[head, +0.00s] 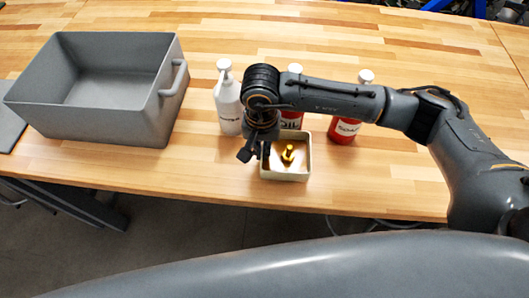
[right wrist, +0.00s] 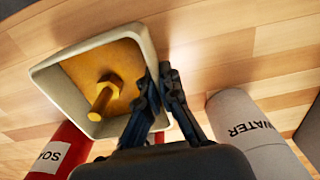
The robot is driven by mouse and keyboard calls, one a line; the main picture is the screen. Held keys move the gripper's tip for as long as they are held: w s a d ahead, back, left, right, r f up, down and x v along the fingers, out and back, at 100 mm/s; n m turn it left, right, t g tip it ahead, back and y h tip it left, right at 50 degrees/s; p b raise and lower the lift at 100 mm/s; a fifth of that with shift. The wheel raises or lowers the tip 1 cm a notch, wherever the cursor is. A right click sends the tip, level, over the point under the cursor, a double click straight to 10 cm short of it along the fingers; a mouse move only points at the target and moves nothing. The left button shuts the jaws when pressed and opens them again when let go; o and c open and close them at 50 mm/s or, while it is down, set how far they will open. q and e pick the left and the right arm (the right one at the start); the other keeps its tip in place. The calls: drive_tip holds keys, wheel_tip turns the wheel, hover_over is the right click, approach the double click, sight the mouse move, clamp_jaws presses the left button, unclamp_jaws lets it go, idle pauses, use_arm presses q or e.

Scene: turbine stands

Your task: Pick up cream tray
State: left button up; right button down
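The cream tray (head: 287,178) is at the front edge area of the wooden table, and it also shows large in the right wrist view (right wrist: 57,97). It has a yellow-orange floor with a golden bolt (head: 288,154) standing in it. My right gripper (head: 256,153) points down at the tray's left wall. In the right wrist view its two fingers (right wrist: 161,76) come close together at the tray's wall, seemingly with the wall between them. I cannot tell whether the tray is lifted off the table. My left gripper is not in view.
A large grey bin (head: 110,118) stands at the left. The table's back right is clear.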

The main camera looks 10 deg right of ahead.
drive_tip(key=s+r, duration=0.1)
drive_tip(key=r, duration=0.1)
drive_tip(key=s+r+b, duration=0.1)
drive_tip(key=r, duration=0.1)
drive_tip(key=s+r+b, duration=0.1)
drive_tip(key=s+r, duration=0.1)
drive_tip(key=shift+s+a+r, duration=0.1)
drive_tip(key=shift+a+r, duration=0.05)
drive_tip(key=shift+a, duration=0.05)
drive_tip(key=s+r+b, duration=0.3)
drive_tip(key=s+r, duration=0.2)
drive_tip(key=s, duration=0.4)
drive_tip(key=shift+s+a, duration=0.4)
